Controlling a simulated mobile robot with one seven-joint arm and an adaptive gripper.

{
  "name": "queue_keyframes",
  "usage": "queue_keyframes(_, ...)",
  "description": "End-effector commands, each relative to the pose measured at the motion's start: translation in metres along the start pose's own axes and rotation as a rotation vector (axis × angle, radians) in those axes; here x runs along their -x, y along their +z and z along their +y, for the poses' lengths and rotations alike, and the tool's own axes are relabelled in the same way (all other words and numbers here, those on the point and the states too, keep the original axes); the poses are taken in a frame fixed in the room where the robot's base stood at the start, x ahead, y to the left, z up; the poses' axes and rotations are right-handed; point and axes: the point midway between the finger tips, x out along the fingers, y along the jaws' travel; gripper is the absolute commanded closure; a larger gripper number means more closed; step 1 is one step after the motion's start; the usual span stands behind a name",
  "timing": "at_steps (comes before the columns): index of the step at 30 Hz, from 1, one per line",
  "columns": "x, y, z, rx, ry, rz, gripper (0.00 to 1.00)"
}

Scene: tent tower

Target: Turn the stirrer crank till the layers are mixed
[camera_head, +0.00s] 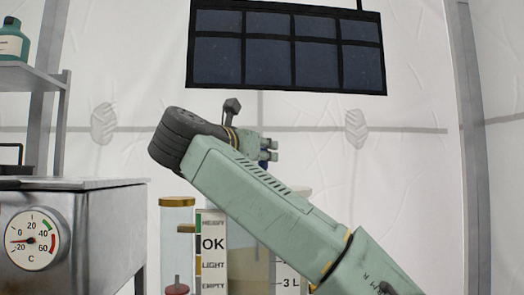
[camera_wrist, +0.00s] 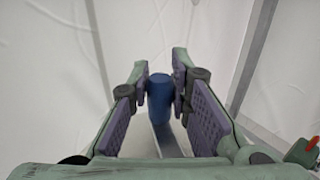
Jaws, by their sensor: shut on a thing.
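The crank's blue upright handle (camera_wrist: 159,98) stands between the two fingers of my gripper (camera_wrist: 160,72) in the wrist view. The fingers are closed on it from both sides. A grey bar (camera_wrist: 168,140) runs below the handle, and the rest of the crank is hidden. A clear vessel with a beige content (camera_head: 248,268) shows partly behind my arm. Its layers cannot be told apart.
A metal box with a dial (camera_head: 32,240) is at left, under a shelf (camera_head: 30,76). A dark panel (camera_head: 287,45) hangs above.

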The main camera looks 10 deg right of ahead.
Motion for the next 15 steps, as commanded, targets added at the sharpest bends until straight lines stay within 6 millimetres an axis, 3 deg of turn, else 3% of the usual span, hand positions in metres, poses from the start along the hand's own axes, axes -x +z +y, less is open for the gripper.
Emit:
queue_keyframes(6, -0.001, -0.0006, -0.0011, 0.0, -0.002, 0.002, 1.0)
queue_keyframes(7, -0.0011, -0.0006, -0.0011, 0.0, -0.002, 0.002, 0.8)
queue_keyframes(15, -0.0006, -0.0005, -0.0005, 0.0, 0.0, 0.001, 0.62)
